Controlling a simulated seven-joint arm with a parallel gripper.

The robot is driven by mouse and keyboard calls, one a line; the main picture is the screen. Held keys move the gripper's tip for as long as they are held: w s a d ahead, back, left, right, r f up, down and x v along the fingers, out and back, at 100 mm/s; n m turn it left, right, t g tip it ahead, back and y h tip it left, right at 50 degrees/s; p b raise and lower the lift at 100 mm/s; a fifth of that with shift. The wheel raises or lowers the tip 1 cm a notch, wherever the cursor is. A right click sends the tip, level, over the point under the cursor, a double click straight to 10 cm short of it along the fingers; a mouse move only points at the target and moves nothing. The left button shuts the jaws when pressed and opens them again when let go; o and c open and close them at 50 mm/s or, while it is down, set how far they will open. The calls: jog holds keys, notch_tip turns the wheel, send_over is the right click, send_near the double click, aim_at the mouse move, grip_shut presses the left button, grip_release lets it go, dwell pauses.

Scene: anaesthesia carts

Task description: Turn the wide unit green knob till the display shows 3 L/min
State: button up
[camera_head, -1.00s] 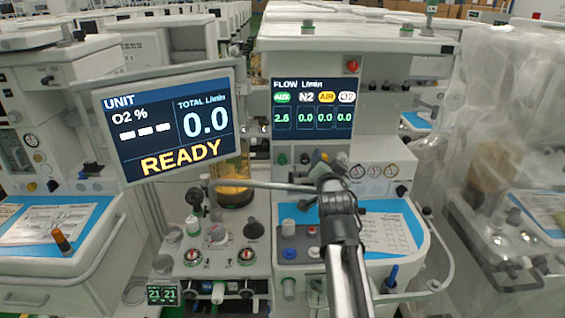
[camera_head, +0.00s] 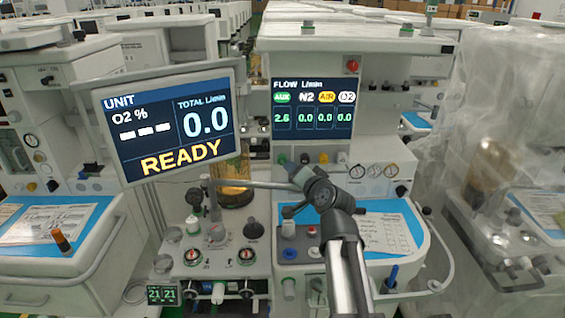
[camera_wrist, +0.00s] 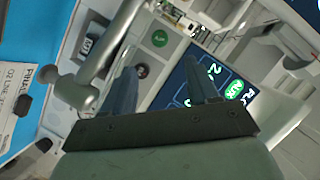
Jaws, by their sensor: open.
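The wide unit's flow display (camera_head: 312,108) reads 2.6 under the green AUX label and 0.0 under N2, AIR and O2. The green knob (camera_head: 282,159) is at the left end of the row below that display. My gripper (camera_head: 291,168) is just below and right of it in the head view; its fingertips are hard to make out there. In the wrist view my gripper (camera_wrist: 160,80) is open, its two dark fingers apart with nothing held. Part of the display (camera_wrist: 222,85) shows behind the right finger.
A dark knob (camera_head: 305,158), a yellow knob (camera_head: 323,158) and a white knob (camera_head: 341,158) stand close beside the green one. A tilted UNIT monitor (camera_head: 170,122) reading READY stands at left. A grey horizontal bar (camera_head: 250,184) runs behind my arm.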

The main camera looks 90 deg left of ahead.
aim_at(283, 162)
jog(key=x, duration=1.3)
jog(key=shift+s+a+f, duration=0.1)
jog(key=shift+a, duration=0.2)
jog(key=c, duration=1)
